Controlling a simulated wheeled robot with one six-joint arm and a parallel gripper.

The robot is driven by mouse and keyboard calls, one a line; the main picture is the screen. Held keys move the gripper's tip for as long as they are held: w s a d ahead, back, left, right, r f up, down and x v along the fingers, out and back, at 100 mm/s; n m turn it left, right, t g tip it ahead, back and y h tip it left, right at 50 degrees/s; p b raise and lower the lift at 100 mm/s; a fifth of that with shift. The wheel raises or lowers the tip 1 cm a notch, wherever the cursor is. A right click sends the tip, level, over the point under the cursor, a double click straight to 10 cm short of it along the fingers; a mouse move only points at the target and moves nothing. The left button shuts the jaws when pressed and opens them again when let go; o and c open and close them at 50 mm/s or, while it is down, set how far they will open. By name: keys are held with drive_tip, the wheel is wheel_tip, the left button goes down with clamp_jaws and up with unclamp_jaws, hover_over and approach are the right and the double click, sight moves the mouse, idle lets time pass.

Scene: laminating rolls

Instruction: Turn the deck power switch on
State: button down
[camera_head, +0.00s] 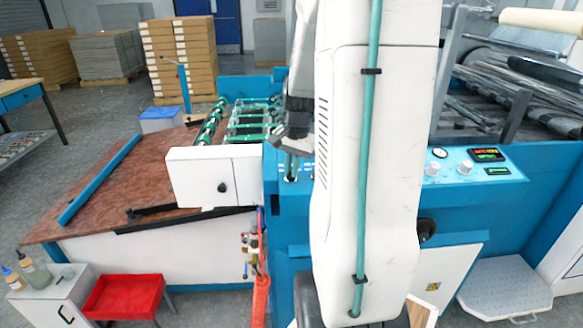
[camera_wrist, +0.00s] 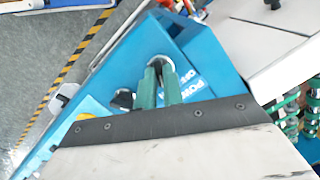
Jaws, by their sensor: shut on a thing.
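My gripper shows in the wrist view as two green fingers (camera_wrist: 159,86), closed at the power switch. The power switch (camera_wrist: 159,61) shows only as a silver round rim at the fingertips, on a blue deck panel. White lettering beside it reads in part "POWER" and "OFF". The fingers hide the switch's handle, so its turned position cannot be told. In the head view my gripper (camera_head: 291,168) points down onto the blue panel, left of my large white arm link, and the switch is hidden there.
A black knob (camera_wrist: 122,98) sits on the same panel near the fingers, with a yellow part (camera_wrist: 88,110) beyond it. In the head view, a white box (camera_head: 215,178) stands just left of my gripper, and a control panel (camera_head: 468,166) with dials and displays lies right of my arm.

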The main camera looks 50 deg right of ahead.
drive_tip(key=shift+s+a+f, duration=0.15)
drive_tip(key=shift+f, duration=0.1)
idle(0.3)
drive_tip(key=c, duration=1.5)
unclamp_jaws()
drive_tip(key=shift+r, duration=0.1)
drive_tip(key=shift+r, duration=0.2)
drive_tip(key=r, duration=0.7)
drive_tip(key=shift+s+r, duration=0.15)
drive_tip(key=shift+s, duration=0.25)
